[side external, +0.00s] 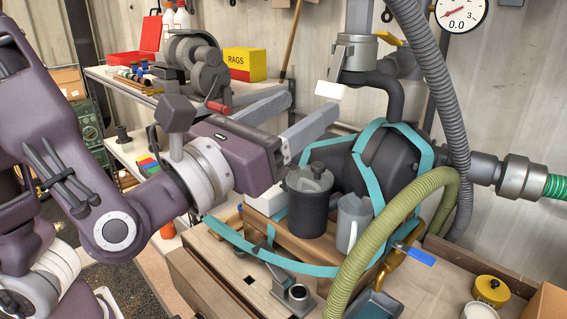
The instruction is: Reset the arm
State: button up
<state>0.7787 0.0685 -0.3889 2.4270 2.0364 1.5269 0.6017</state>
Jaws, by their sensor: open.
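My gripper (312,116) shows in the side external view, at the end of my purple arm, which reaches in from the left. Its two grey fingers are spread apart and nothing is between them. The fingers appear apart from both.
A teal band (292,264) loops around the block and the dark pump body (384,158). A green-yellow hose (385,228) and grey hose (438,80) hang at right. A shelf behind holds a grinder (200,68) and a yellow RAGS box (244,64). Bare bench top (420,290) lies front right.

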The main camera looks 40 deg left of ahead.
jog(key=s+a+f+n+g+y, duration=0.1)
jog(key=a+f+n+g+y, duration=0.25)
jog(key=a+n+y, duration=0.6)
jog(key=s+a+f+n+g, duration=0.3)
jog(key=s+a+n+g, duration=0.15)
jog(key=a, duration=0.25)
jog(key=s+a+f+n+g, duration=0.4)
jog(key=s+a, duration=0.1)
jog(key=a, duration=0.1)
jog(key=s+d+f+n+g+h, duration=0.4)
jog(key=s+f+n+g+h, duration=0.15)
jog(key=s+n, duration=0.45)
jog(key=w+d+r+n+t+h, duration=0.1)
jog(key=w+d+n+t+h, duration=0.1)
jog(key=d+n+h, duration=0.2)
jog(key=d+n, duration=0.3)
jog(key=n, duration=0.1)
jog(key=shift+w+r+t, duration=0.3)
jog(key=shift+r+t, duration=0.05)
